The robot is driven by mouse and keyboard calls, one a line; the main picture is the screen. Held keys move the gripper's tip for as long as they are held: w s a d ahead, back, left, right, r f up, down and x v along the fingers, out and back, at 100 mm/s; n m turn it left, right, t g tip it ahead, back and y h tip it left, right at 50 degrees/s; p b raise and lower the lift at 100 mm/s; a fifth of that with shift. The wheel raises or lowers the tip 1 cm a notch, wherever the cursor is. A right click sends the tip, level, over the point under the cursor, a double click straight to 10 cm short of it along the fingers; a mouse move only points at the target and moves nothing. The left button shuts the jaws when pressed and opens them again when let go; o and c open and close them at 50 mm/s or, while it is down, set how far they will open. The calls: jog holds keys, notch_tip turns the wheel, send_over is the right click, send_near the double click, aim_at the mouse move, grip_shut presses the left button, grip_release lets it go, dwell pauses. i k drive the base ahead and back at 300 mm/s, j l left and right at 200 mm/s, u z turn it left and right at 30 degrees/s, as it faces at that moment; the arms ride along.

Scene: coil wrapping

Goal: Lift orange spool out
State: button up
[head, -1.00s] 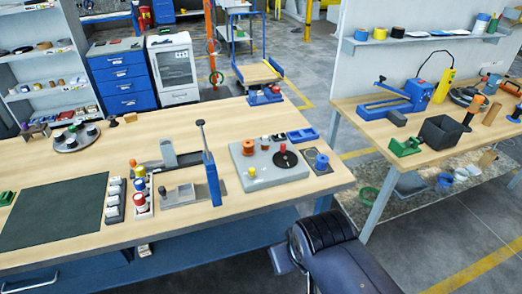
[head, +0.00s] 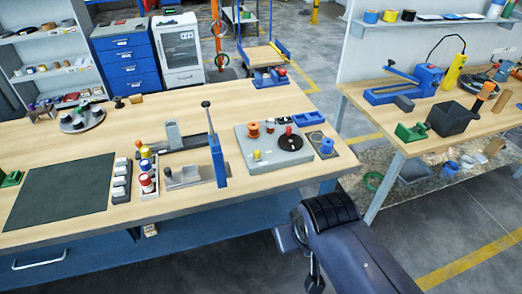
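The orange spool (head: 254,130) stands upright at the back left of a grey plate (head: 246,143) on the long wooden bench, in the head view. A small yellow-topped piece (head: 256,155) stands in front of it on the same plate. A black disc (head: 289,143) with a red piece (head: 289,131) lies to its right. My dark arm shows at the bottom centre, in front of the bench and well apart from the spool. My gripper's fingers do not show.
A blue spool (head: 326,146) sits on a dark mat right of the plate. A blue upright post (head: 217,160) with a lever stands left of the plate. A blue tray (head: 308,117) lies behind. A green mat (head: 62,194) covers bare bench at left.

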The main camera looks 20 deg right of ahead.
aim_at(253, 132)
jog(key=i+z, duration=0.45)
jog(key=i, duration=0.6)
